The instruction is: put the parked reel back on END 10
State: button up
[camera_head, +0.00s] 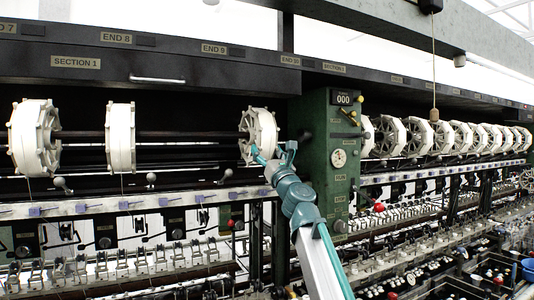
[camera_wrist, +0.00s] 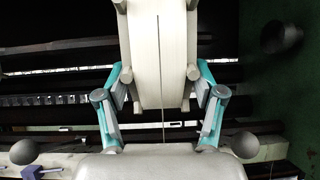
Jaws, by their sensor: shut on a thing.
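A white spoked reel (camera_head: 258,137) is at the dark bar below and slightly left of the END 10 plate (camera_head: 290,60), beside the green post. My gripper (camera_head: 268,157) reaches up to its lower front from the right and is shut on it. In the wrist view the reel (camera_wrist: 160,55) stands upright between the two teal-and-grey fingers, one against each side, with a thin thread line running down its middle. The far side of the reel is hidden, so I cannot tell whether it is seated in its holders.
Other white reels hang at left, one (camera_head: 120,137) under END 8 and another (camera_head: 34,138) farther left. A green post (camera_head: 328,150) with a counter stands close right of my gripper. Ball-ended levers (camera_head: 226,174) line the rail (camera_head: 80,208) below. A cord (camera_head: 434,70) hangs at right.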

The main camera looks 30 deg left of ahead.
jog(key=o, duration=1.4)
jog(key=shift+c, duration=0.2)
jog(key=shift+s, duration=0.1)
jog(key=shift+c, duration=0.2)
jog(key=v, duration=1.3)
jog(key=shift+b, duration=0.3)
jog(key=shift+f, duration=0.1)
